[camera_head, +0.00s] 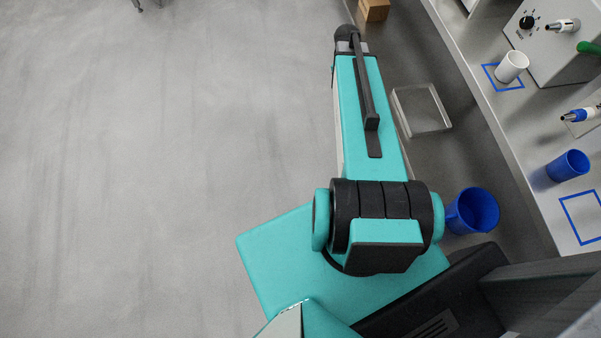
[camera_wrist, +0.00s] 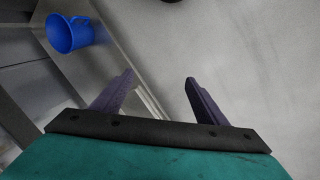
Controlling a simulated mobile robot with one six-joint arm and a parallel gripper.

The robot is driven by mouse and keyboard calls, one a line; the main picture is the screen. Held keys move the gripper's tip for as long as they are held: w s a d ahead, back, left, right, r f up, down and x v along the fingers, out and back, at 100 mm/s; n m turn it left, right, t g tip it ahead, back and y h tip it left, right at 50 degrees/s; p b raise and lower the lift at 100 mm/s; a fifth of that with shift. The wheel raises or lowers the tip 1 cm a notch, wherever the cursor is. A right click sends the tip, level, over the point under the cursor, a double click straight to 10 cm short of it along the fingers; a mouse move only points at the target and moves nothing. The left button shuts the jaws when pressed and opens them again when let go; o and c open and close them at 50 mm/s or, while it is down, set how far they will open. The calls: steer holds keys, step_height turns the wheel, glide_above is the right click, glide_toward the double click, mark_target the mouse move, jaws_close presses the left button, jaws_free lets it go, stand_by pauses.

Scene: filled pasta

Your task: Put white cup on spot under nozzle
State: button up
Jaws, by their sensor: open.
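The white cup (camera_head: 513,65) stands upright on the counter at the upper right of the head view, within a blue square outline (camera_head: 491,73). A machine nozzle (camera_head: 563,26) juts out above and to the right of the cup in the picture. Whether it is straight over the cup I cannot tell. My gripper (camera_wrist: 159,77) is open and empty in the wrist view, with both dark fingers spread apart. It is not seen in the head view, and the white cup is not in the wrist view.
A blue cup (camera_head: 568,166) stands near a second blue square (camera_head: 565,211) and a blue-tipped nozzle (camera_head: 581,115). A large blue container (camera_head: 472,211) and a metal tray (camera_head: 447,124) lie lower. A blue vessel (camera_wrist: 68,34) shows in the wrist view. Open floor (camera_head: 130,170) fills the left.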

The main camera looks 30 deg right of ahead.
steer(key=s+a+f+n+g+y, duration=0.1)
steer(key=s+a+f+n, duration=0.2)
steer(key=a+f, duration=0.45)
steer(key=s+a+f+n, duration=0.2)
steer(key=a+f+n, duration=0.15)
steer(key=a, duration=0.65)
steer(key=s+a+f+n+g, duration=0.1)
steer(key=s+a+f+n, duration=0.1)
steer(key=s+a, duration=0.4)
steer(key=s+a+f+n+y, duration=0.1)
steer(key=s+a+f+n, duration=0.2)
steer(key=s+a+f, duration=0.2)
steer(key=shift+s+a+f+g, duration=0.25)
steer(key=shift+s+a+g, duration=0.15)
steer(key=shift+s+a, duration=0.3)
steer(key=shift+w, duration=0.1)
steer(key=f+b, duration=0.4)
steer(key=shift+s, duration=0.2)
steer(key=c, duration=0.9)
steer(key=shift+d, duration=0.1)
